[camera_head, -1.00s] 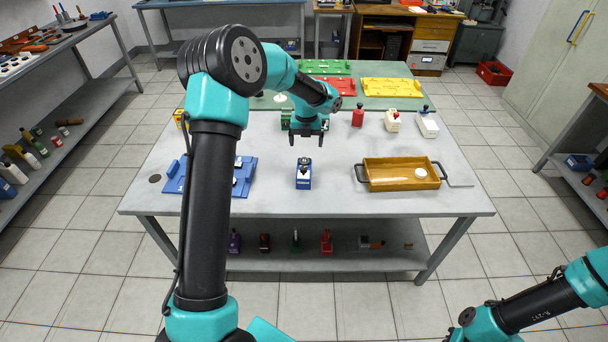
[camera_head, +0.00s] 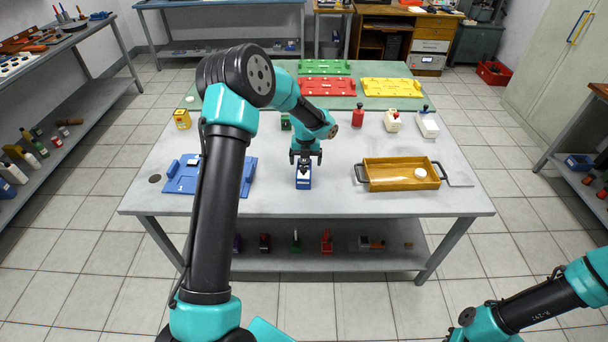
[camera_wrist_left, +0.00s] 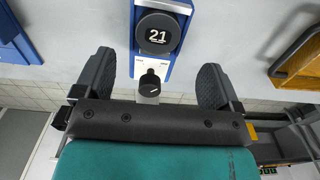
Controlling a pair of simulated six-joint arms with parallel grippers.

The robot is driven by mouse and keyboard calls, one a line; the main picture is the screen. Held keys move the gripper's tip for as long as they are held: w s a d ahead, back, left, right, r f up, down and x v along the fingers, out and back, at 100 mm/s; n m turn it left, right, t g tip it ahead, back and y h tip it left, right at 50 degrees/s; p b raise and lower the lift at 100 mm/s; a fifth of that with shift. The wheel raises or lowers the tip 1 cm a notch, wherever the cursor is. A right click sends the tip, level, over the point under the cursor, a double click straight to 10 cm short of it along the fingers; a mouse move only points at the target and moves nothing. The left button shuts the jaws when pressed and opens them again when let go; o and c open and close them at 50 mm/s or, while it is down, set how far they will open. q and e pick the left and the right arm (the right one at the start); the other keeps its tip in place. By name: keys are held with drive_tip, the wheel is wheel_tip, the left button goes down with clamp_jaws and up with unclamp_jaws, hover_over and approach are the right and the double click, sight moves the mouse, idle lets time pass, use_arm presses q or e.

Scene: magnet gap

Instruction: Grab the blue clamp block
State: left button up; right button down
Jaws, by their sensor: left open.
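The blue clamp block (camera_head: 304,182) stands on the grey table near its front middle. In the left wrist view the blue block (camera_wrist_left: 172,73) shows a dark round cap marked 21 and a small black knob on a white face. My left gripper (camera_head: 305,160) is just above and behind the block in the head view. In the left wrist view its two dark fingers (camera_wrist_left: 155,85) are spread wide, one on each side of the block's knob, with gaps visible. Nothing is held. My right gripper is out of view; only part of the right arm shows at the lower right.
A blue fixture plate (camera_head: 182,182) lies left of the block. A wooden tray (camera_head: 385,184) with a white round piece stands to the right. Clear tabletop surrounds the block.

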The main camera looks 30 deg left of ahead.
use_arm(q)
drive_tip(key=f, duration=0.3)
drive_tip(key=shift+s+a+f, duration=0.2)
drive_tip(key=shift+s+f, duration=0.05)
drive_tip(key=shift+f, duration=0.65)
drive_tip(key=shift+c, duration=0.2)
drive_tip(key=c, duration=1.2)
drive_tip(key=shift+o, duration=0.2)
drive_tip(key=shift+r, duration=0.15)
drive_tip(key=shift+w+r, duration=0.1)
drive_tip(key=shift+r, duration=1.25)
drive_tip(key=s+d+r, duration=0.2)
drive_tip(key=s+d, duration=0.6)
drive_tip(key=s, duration=0.5)
drive_tip(key=shift+s+d, duration=0.2)
drive_tip(key=shift+s, duration=0.15)
